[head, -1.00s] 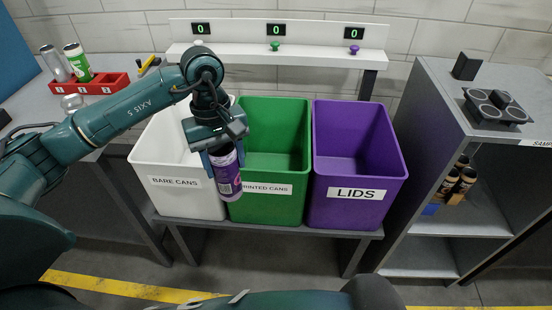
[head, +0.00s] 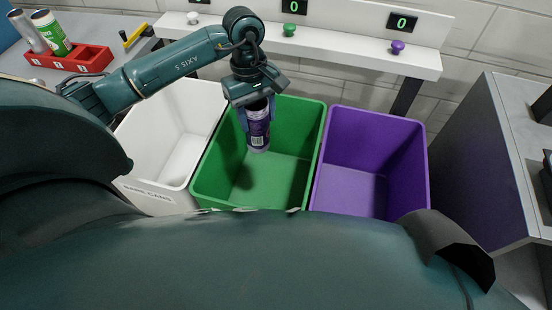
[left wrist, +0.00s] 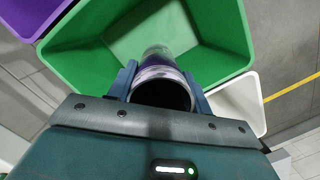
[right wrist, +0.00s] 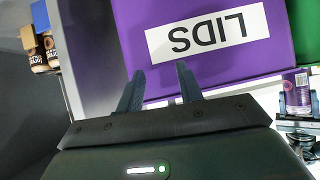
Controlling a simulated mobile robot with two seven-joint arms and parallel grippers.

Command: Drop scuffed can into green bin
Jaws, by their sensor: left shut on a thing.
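A purple printed can (head: 258,128) hangs upright from my left gripper (head: 256,112), which is shut on it. In the head view the can is over the green bin (head: 312,150), in the left half of its opening. The left wrist view shows the can (left wrist: 164,72) between the two fingers, with the inside of the green bin (left wrist: 205,65) beyond it. No scuff can be made out at this size. My right gripper (right wrist: 160,85) has its fingers apart and empty, in front of the purple bin.
The white bin (head: 150,197) stands left of the green bin, and the purple bin (head: 418,165) stands right of it. A white shelf with coloured knobs and counters reading 0 (head: 402,23) runs behind. A red rack (head: 88,62) holds cans at the far left. A grey cabinet (head: 475,150) stands right.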

